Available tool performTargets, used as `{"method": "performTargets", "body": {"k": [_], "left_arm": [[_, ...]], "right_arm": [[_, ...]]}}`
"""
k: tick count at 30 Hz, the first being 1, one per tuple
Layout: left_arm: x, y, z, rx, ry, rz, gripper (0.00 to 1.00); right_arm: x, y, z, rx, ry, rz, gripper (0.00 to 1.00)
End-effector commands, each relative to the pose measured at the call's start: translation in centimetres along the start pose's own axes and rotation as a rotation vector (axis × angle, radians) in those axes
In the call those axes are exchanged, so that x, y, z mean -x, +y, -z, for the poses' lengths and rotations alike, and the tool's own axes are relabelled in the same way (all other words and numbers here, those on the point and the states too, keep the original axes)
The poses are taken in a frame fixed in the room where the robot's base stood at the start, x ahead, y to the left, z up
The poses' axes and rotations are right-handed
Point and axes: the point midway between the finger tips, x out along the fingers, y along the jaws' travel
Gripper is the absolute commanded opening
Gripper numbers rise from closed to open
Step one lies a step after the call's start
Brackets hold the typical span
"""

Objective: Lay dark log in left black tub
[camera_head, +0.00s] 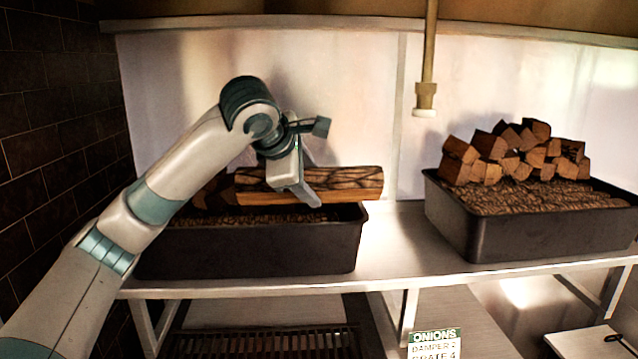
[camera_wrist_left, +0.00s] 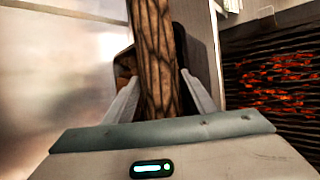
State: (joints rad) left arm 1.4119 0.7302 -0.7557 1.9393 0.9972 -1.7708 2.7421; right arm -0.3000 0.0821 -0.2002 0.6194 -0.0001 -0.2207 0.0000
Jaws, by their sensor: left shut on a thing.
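The dark log (camera_head: 345,183) has a charred, cracked face and a brown cut side. It lies roughly level over the left black tub (camera_head: 270,250), its right end reaching slightly past the tub's right rim. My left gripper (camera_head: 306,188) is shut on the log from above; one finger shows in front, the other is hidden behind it. In the left wrist view the log (camera_wrist_left: 155,55) runs between both fingers (camera_wrist_left: 160,92). I cannot tell whether the log touches the tub's bark-like filling. My right gripper is not in view.
The right tub (camera_head: 540,235) holds bark and a heap of cut wood blocks (camera_head: 515,150). Bare steel shelf (camera_head: 400,240) lies between the tubs. A pipe (camera_head: 428,60) hangs above. An onions sign (camera_head: 435,343) stands below. Glowing embers (camera_wrist_left: 270,85) show in the wrist view.

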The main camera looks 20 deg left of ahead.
Motion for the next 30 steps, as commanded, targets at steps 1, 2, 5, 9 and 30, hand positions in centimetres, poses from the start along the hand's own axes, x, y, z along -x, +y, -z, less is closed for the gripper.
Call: {"method": "performTargets", "body": {"k": [1, 2, 5, 9, 30], "left_arm": [[0.0, 0.3, 0.5, 0.002, 0.000, -0.005, 0.03], [0.0, 0.4, 0.8, 0.002, 0.000, -0.005, 0.03], [-0.1, 0.7, 1.6, 0.003, 0.000, -0.005, 0.03], [-0.2, 1.0, 2.8, 0.002, 0.000, -0.004, 0.03], [-1.6, 2.3, 8.6, 0.002, -0.001, -0.003, 0.03]], "right_arm": [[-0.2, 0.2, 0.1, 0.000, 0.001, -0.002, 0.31], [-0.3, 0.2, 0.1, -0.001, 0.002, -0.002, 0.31], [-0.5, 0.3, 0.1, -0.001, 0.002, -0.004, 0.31], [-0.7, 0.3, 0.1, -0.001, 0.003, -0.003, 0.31], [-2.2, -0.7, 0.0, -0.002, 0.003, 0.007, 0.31]]}}
